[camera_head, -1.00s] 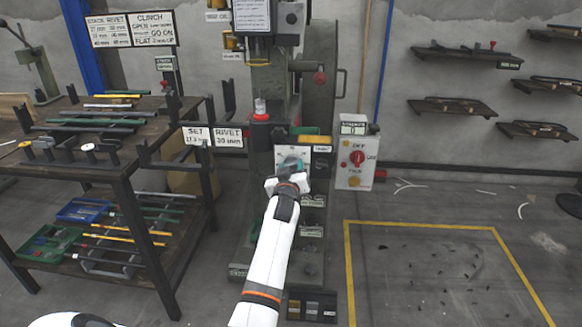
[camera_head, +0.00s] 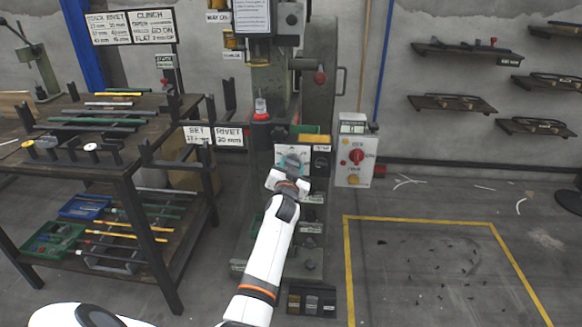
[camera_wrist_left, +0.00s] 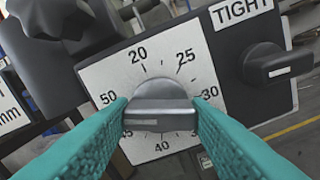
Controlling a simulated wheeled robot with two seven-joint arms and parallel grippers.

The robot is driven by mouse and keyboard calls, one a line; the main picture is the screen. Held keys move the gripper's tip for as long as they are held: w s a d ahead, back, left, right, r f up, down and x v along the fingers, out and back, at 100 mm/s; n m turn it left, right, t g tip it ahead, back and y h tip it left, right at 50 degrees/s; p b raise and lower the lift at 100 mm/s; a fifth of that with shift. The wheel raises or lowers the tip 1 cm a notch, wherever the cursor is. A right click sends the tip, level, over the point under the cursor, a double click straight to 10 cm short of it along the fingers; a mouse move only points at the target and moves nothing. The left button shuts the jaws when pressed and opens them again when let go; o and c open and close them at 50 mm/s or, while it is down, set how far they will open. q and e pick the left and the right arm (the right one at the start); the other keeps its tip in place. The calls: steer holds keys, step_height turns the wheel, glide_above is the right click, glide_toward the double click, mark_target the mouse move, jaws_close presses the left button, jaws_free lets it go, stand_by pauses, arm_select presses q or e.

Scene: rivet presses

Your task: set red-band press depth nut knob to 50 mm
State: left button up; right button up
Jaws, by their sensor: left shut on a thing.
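The press (camera_head: 318,110) stands at the centre of the head view, with a red band (camera_head: 261,117) on its post. Its white dial plate (camera_wrist_left: 113,75) shows numbers such as 20, 25, 30, 40 and 50. My left gripper (camera_head: 290,163) is at the dial. In the wrist view its teal fingers (camera_wrist_left: 160,122) are shut on the knob, one on each end. My right gripper is not in view.
A black knob (camera_wrist_left: 275,65) under a TIGHT label is right of the dial. A dark lobed handle (camera_wrist_left: 60,15) is at upper left. A control box (camera_head: 354,155) with a red switch stands right of the press. A tool rack (camera_head: 120,150) is on the left.

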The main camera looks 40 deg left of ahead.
arm_select(q)
steer(key=shift+f, duration=0.1)
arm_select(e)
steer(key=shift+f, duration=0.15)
arm_select(q)
steer(key=o, duration=1)
steer(key=shift+s+d, duration=0.1)
steer(key=p+v, duration=0.1)
steer(key=v, duration=1.1)
steer(key=shift+p, duration=0.35)
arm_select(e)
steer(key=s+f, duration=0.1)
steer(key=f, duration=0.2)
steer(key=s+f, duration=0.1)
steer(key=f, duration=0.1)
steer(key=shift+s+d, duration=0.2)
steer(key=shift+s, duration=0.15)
